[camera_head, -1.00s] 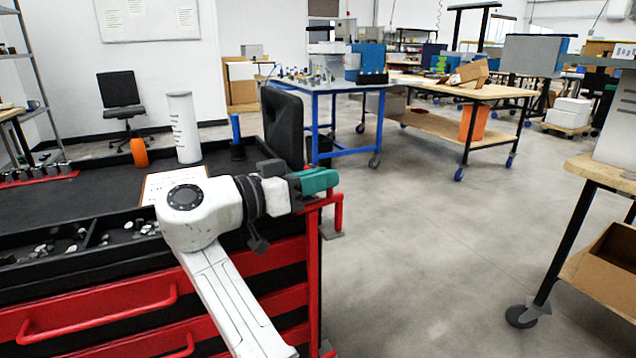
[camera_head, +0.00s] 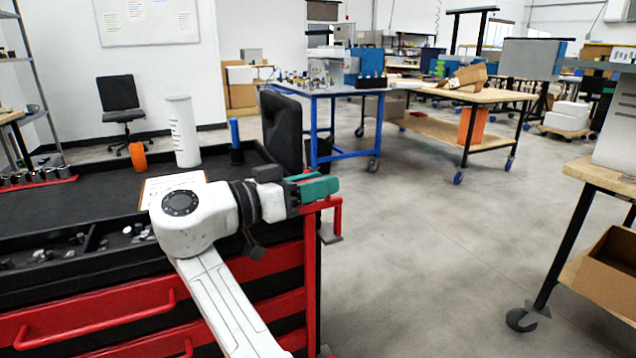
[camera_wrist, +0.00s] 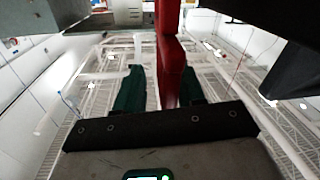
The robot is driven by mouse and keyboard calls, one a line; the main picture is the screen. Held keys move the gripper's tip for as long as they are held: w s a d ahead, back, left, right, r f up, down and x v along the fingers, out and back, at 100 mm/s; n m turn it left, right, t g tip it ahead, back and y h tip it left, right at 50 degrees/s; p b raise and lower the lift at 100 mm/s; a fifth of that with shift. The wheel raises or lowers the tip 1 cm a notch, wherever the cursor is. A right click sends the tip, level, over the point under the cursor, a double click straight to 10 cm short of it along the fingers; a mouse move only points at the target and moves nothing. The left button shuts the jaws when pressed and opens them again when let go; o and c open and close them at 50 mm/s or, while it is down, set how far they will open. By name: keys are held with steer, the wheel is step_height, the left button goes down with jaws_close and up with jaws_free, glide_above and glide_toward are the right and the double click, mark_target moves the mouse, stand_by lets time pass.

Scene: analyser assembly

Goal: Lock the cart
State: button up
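The cart (camera_head: 90,312) is a red and black tool cart with drawers, filling the lower left of the head view. Its red handle (camera_head: 337,213) stands out at the right end and also shows as a red bar (camera_wrist: 168,60) in the wrist view. My gripper (camera_head: 322,188), with teal fingers, is at the top of this handle. In the wrist view my gripper (camera_wrist: 159,90) has its fingers apart. The red bar runs between them, close to the right finger, with a gap to the left one. The cart's wheels and any lock are not in view.
On the cart top are a white cylinder (camera_head: 183,131), an orange object (camera_head: 138,155), a blue-handled item (camera_head: 235,140) and a black upright panel (camera_head: 283,130). Open grey floor (camera_head: 430,235) lies to the right. A wooden table (camera_head: 600,172) stands at the right edge.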

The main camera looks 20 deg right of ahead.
steer(key=p+v, duration=0.1)
steer(key=v, duration=0.9)
steer(key=shift+p, duration=0.3)
steer(key=shift+a, duration=0.2)
